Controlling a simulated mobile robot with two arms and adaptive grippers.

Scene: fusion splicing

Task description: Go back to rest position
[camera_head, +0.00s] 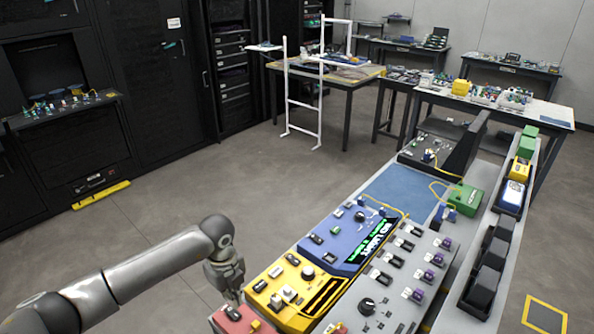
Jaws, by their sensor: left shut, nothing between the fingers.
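My left arm comes in from the lower left, and its gripper (234,297) points down at the near left end of the bench. The gripper is shut with nothing held, just above or at a red box (240,320); I cannot tell whether it touches the box. A yellow module (296,290) and a blue module (350,240) with a green-lit display stand to the right of the gripper. A grey panel (385,300) with a black knob and purple-tipped connectors lies beside them. My right gripper is not in view.
A green box (466,198) with a yellow cable stands farther along the bench. Black holders (486,275) line the right-hand rail. Black cabinets (150,70) stand at the left, and other tables (325,72) at the back.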

